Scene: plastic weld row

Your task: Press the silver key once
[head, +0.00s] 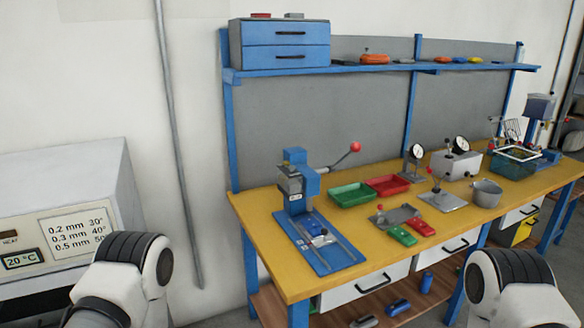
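I cannot make out a silver key for certain in the head view. A grey machine (70,185) stands at the left edge, with a panel that carries a thickness and angle chart (79,229), a small "20 °C" display (21,259) and a small "HEAT" label (9,237). My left arm covers the lower right of this machine, and its left side is cut off by the frame. Only rounded links of my two arms show, at the lower left and lower right. Neither gripper is in view.
A yellow workbench (262,212) holds a blue press (296,185), a green tray (351,195), a red tray (388,185), gauges and a pot (487,192). A blue shelf (490,68) with a drawer box (287,45) is above. A wall pipe runs between machine and bench.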

